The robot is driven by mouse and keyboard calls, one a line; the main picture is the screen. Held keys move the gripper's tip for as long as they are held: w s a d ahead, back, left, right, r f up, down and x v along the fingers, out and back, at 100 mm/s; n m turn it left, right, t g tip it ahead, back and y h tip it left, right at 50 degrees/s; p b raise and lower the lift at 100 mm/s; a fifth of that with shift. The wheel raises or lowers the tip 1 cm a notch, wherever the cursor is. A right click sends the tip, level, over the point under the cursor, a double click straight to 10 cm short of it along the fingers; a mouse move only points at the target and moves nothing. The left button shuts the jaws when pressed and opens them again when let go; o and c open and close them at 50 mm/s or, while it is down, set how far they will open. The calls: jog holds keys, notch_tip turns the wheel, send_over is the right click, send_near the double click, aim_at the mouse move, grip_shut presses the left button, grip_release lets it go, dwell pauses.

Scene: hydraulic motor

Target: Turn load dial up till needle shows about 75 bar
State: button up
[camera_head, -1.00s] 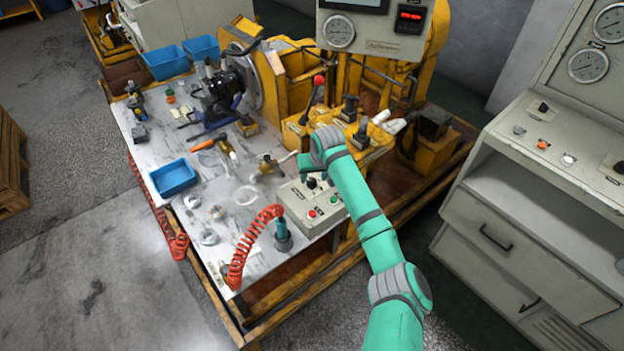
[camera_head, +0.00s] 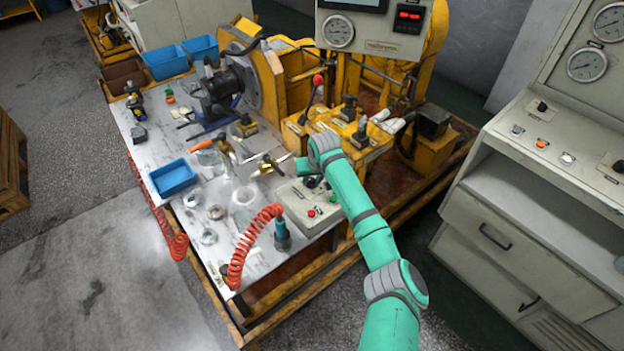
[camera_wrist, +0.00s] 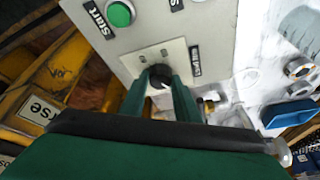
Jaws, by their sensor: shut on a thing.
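The control box (camera_head: 296,203) is pale grey and sits at the right front of the bench, with red and green buttons. In the wrist view its panel (camera_wrist: 198,20) shows a green Start button (camera_wrist: 120,13) and a black dial (camera_wrist: 159,76) on a light plate. My gripper (camera_wrist: 161,88) is shut on this dial, one green finger on each side. The lower part of the dial is hidden between the fingers. In the head view my gripper is at the box, mostly hidden by my arm. A round white gauge (camera_head: 338,31) is on the upright panel; its needle is too small to read.
A red-knobbed lever (camera_head: 317,80) and black levers (camera_head: 348,108) stand behind my gripper. A coiled red hose (camera_head: 247,245) and glassware (camera_head: 243,207) are to its left. A blue tray (camera_head: 173,178) is farther left. A grey console (camera_head: 560,150) stands at the right.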

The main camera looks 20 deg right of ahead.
jog(key=shift+a+m, duration=0.15)
jog(key=shift+m, duration=0.15)
jog(key=shift+a+f+m+h, duration=0.15)
jog(key=shift+m+h, duration=0.25)
jog(key=shift+m, duration=0.5)
jog(key=m+h, duration=0.1)
jog(key=m, duration=0.1)
jog(key=shift+a+m+g, duration=0.1)
jog(key=shift+m+g, duration=0.2)
jog(key=m+h, duration=0.1)
jog(key=m, duration=0.2)
jog(key=shift+m+g, duration=0.3)
jog(key=shift+g, duration=0.1)
jog(key=shift+w+m+g+h, duration=0.15)
jog(key=shift+m+g+h, duration=0.25)
jog(key=shift+m, duration=1.1)
jog(key=o, duration=1)
jog(key=shift+o, duration=0.2)
